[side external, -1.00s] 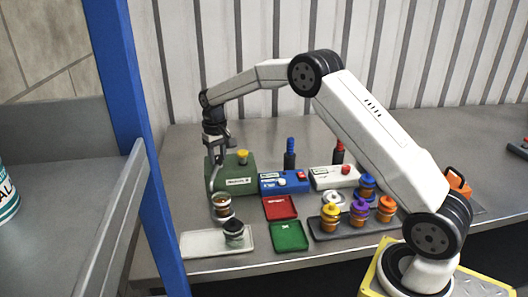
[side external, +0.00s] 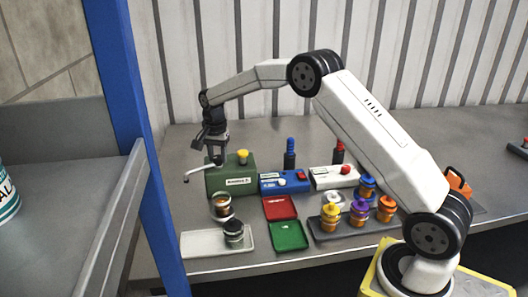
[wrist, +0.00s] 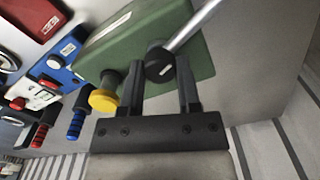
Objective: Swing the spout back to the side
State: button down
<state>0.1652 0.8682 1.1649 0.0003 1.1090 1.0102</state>
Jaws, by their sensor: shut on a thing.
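The green dispenser box (side external: 232,182) with a yellow knob (side external: 242,155) stands at the left of the bench. Its metal spout (side external: 198,173) points out to the left, clear of the open jar (side external: 222,207) in front of the box. The spout also shows in the wrist view (wrist: 196,26), running to the upper right from its black hub (wrist: 159,66). My gripper (side external: 217,158) is above the box. In the wrist view, its two fingers (wrist: 161,82) are shut on the black hub, one on each side.
A blue box (side external: 284,183) and a white box (side external: 334,178) stand to the right. A red tray (side external: 280,208) and a green tray (side external: 289,237) lie in front. A dark jar (side external: 234,233) stands on a pale tray (side external: 203,246). Several coloured jars stand on a grey rack.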

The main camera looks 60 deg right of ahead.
jog(key=shift+r+m, duration=0.1)
jog(key=shift+m, duration=2.2)
jog(key=shift+c, duration=1.5)
grip_release()
jog(key=shift+r, duration=3.9)
